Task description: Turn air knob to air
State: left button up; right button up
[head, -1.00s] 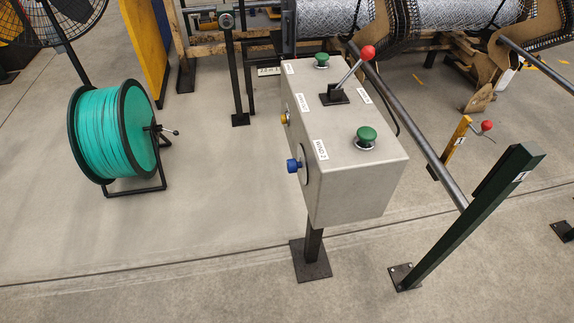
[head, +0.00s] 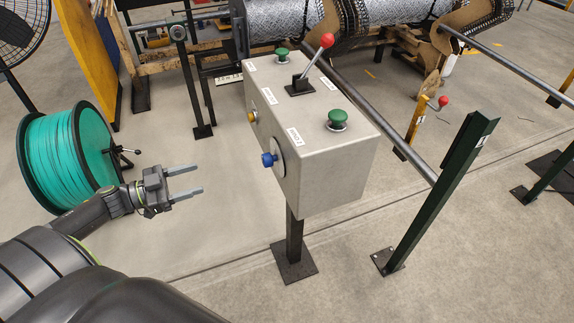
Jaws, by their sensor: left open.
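A grey control box (head: 335,165) stands on a dark post in the middle of the head view. A blue knob (head: 268,160) on a round grey plate and a smaller yellow knob (head: 252,117) sit on its left face. I cannot read which of them is the air knob. Green buttons and a red-tipped lever (head: 326,41) are on its top, with small white labels too small to read surely. My left gripper (head: 194,180) is open and empty, left of the box and apart from the blue knob, its fingers pointing right. My right gripper is not in view.
A teal spool (head: 70,160) on a black stand is behind my left arm. A dark green post (head: 440,195) and a long metal bar (head: 395,135) stand right of the box. Mesh rolls (head: 285,22) lie behind. The floor between gripper and box is clear.

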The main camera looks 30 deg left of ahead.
pick_arm(q)
jog(key=d, duration=0.1)
jog(key=p, duration=0.3)
send_near(270, 159)
jog(key=w+d+f, duration=0.1)
jog(key=w+d, duration=0.3)
jog(key=w, duration=0.3)
jog(key=shift+s+a+f+g+h, duration=0.1)
jog(key=shift+a+f+g+h, duration=0.05)
jog(key=shift+f+g+h, duration=0.15)
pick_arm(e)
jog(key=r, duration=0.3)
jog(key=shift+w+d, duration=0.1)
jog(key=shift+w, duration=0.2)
pick_arm(q)
jog(key=c, duration=1)
jog(key=shift+m, duration=0.3)
